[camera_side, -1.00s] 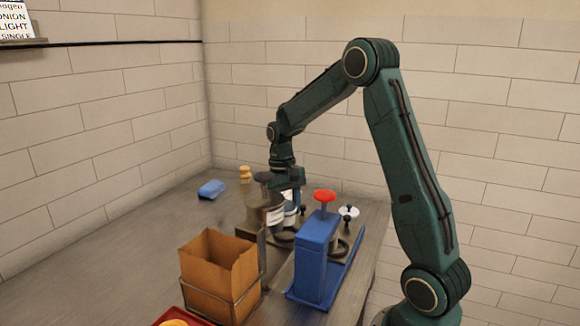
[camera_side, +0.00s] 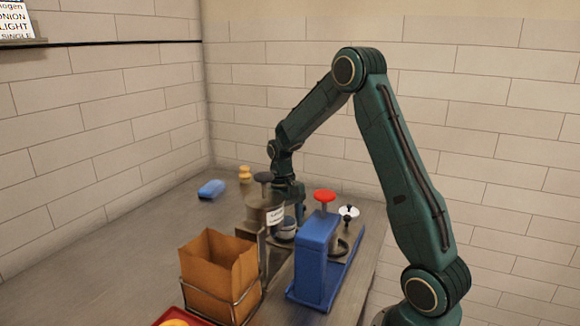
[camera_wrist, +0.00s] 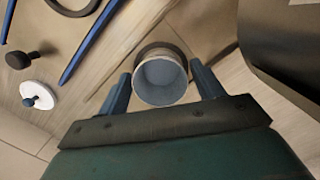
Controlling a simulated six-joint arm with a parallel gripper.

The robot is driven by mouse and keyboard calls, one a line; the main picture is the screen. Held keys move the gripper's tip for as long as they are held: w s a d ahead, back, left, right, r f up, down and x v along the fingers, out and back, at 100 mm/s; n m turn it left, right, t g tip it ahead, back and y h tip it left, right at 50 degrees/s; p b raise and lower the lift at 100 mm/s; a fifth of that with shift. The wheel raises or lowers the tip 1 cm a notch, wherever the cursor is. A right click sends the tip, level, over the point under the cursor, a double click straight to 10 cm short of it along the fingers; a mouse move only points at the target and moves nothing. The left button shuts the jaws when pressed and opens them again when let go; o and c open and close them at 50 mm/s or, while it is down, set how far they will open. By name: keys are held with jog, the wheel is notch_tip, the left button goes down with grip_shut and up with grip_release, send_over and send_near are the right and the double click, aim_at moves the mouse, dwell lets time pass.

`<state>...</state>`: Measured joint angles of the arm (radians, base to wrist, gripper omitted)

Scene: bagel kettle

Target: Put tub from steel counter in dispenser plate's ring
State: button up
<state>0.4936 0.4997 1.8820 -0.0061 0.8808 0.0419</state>
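The tub (camera_side: 286,229) is a small pale blue-grey cup. In the wrist view it (camera_wrist: 161,83) shows its open, empty mouth between the two fingers of my gripper (camera_wrist: 160,73). The fingers are against or very close to its sides. In the side view my gripper (camera_side: 290,206) is low beside the steel dispenser (camera_side: 264,212), which carries a white label and a dark knob. A dark ring (camera_wrist: 180,51) on the dispenser's plate shows around the tub's lower end. Whether the tub rests inside it or just above it cannot be told.
A blue dispenser (camera_side: 316,262) with a red knob (camera_side: 325,196) stands close on the right, on a plate with another ring (camera_side: 341,247). A paper bag (camera_side: 219,268) in a wire holder stands in front. A blue sponge-like block (camera_side: 211,189) lies at the back left.

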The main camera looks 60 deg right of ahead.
jog(key=shift+o, duration=0.2)
jog(key=shift+r, duration=0.15)
notch_tip(320, 180, up, 12)
jog(key=w, duration=0.1)
jog(key=shift+d, duration=0.35)
dwell(0.3)
jog(key=shift+w, duration=0.1)
dwell(0.4)
jog(key=s+a+r+m+t+h, duration=0.15)
jog(key=s+a+r+t, duration=0.3)
jog(key=a+r, duration=0.7)
jog(key=s+a+f+n+t, duration=0.1)
jog(key=s+a+f+n, duration=0.1)
jog(key=s, duration=0.5)
jog(key=s+a+f+n+t, duration=0.1)
jog(key=s+a+f+n, duration=0.2)
jog(key=s+a+n, duration=0.2)
jog(key=s+a+y, duration=0.1)
jog(key=s, duration=0.2)
jog(key=shift+s+a+f, duration=0.2)
jog(key=shift+a+f, duration=0.1)
jog(key=shift+a, duration=0.05)
